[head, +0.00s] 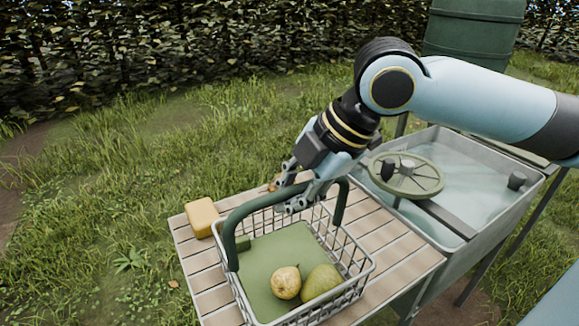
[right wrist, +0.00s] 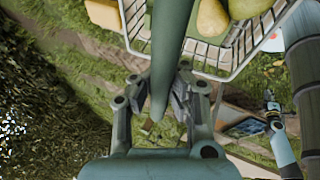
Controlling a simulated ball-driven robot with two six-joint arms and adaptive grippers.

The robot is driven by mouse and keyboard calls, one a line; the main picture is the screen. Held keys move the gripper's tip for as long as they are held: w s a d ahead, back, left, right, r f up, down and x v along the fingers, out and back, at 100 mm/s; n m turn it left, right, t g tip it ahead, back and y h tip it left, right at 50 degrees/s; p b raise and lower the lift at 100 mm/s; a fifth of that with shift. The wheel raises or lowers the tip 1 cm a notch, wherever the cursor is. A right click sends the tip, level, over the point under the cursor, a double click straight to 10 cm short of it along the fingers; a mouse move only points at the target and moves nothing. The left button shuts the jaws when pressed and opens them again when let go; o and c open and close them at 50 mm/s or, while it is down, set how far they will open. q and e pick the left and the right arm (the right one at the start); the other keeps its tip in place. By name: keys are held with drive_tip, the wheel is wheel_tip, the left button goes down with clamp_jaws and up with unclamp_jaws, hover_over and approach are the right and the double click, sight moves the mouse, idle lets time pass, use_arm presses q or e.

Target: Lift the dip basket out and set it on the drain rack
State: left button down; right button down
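The wire dip basket (head: 358,283) stands upright on the slatted wooden drain rack (head: 205,272). Two pears, a yellowish one (head: 286,282) and a green one (head: 321,282), lie in it. The basket's dark green handle (head: 230,243) arches up over it. My right gripper (head: 281,194) is at the top of the handle, with a finger on each side of the bar. The right wrist view also shows the handle (right wrist: 172,45) between the spread fingers, which look open around it.
A metal basin (head: 440,262) of water stands right of the rack, with a green spoked wheel (head: 406,175) over it. A yellow block (head: 201,217) lies on the rack's left edge. A green barrel (head: 472,35) stands behind. Grass is open to the left.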

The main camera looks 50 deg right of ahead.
drive_tip(key=c, duration=1.4)
unclamp_jaws()
drive_tip(key=shift+o, duration=0.2)
